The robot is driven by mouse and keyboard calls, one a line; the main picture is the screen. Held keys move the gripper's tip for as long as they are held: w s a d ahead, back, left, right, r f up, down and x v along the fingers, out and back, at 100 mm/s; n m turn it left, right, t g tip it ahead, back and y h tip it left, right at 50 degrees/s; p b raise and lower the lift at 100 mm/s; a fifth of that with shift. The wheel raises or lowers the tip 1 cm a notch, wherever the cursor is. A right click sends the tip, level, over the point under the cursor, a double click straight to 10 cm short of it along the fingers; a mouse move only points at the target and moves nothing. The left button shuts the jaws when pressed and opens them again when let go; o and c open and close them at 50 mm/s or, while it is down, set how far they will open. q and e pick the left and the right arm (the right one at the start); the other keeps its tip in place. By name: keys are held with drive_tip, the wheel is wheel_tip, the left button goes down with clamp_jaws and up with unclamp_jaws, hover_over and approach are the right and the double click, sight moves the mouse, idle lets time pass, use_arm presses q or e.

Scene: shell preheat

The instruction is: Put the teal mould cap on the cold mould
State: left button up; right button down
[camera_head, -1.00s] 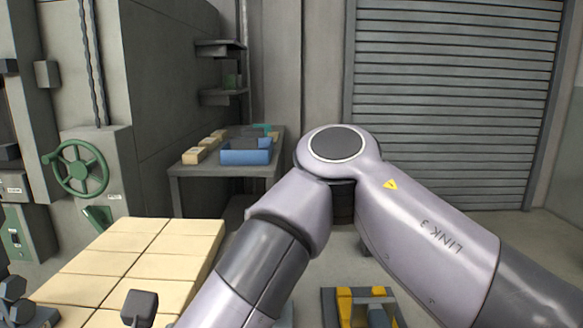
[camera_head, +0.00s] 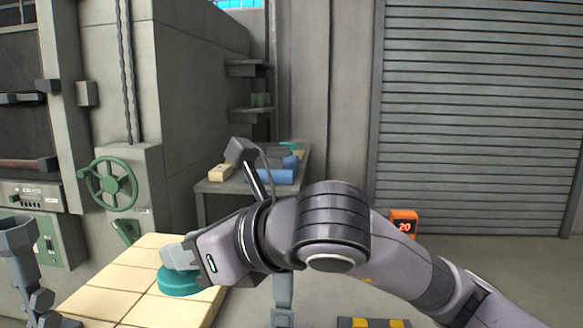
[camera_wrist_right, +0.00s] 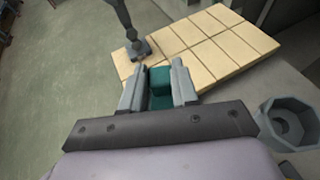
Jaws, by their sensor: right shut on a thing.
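The teal mould cap (camera_head: 182,281) is a flat round disc under the fingers of my right gripper (camera_head: 180,254) in the head view. In the right wrist view, part of the cap (camera_wrist_right: 160,90) shows between the two grey fingers, which are shut on it. The cap is over the pale tiled top; I cannot tell whether it touches the tiles. A grey mould with a funnel mouth (camera_head: 17,238) stands at the left edge of the head view. A grey octagonal cup (camera_wrist_right: 288,122) shows at the right of the wrist view. I cannot tell which mould is cold. My left gripper is not in view.
The pale tiled top (camera_head: 110,300) lies below the gripper. A furnace with a green handwheel (camera_head: 110,184) stands behind it at left. A back table holds a blue bin (camera_head: 268,176) and a pale block (camera_head: 220,173).

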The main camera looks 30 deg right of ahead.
drive_tip(key=w+d+r+n+y, duration=0.1)
drive_tip(key=d+r, duration=0.3)
drive_tip(key=d, duration=0.4)
drive_tip(key=w+d+r, duration=0.1)
drive_tip(key=d+r, duration=0.2)
drive_tip(key=d, duration=0.4)
drive_tip(key=shift+g, duration=0.4)
drive_tip(key=shift+w+d+f+b, duration=0.1)
drive_tip(key=shift+f+b, duration=0.95)
drive_tip(key=shift+f, duration=0.4)
drive_tip(key=shift+w+d+f+b, duration=0.1)
drive_tip(key=shift+f+b, duration=0.95)
drive_tip(key=shift+f, duration=0.4)
drive_tip(key=shift+f+b, duration=0.45)
drive_tip(key=c, duration=1.1)
unclamp_jaws()
drive_tip(key=shift+s, duration=0.1)
drive_tip(key=shift+b+v, duration=0.55)
drive_tip(key=shift+v, duration=4.95)
drive_tip(key=shift+d, duration=0.1)
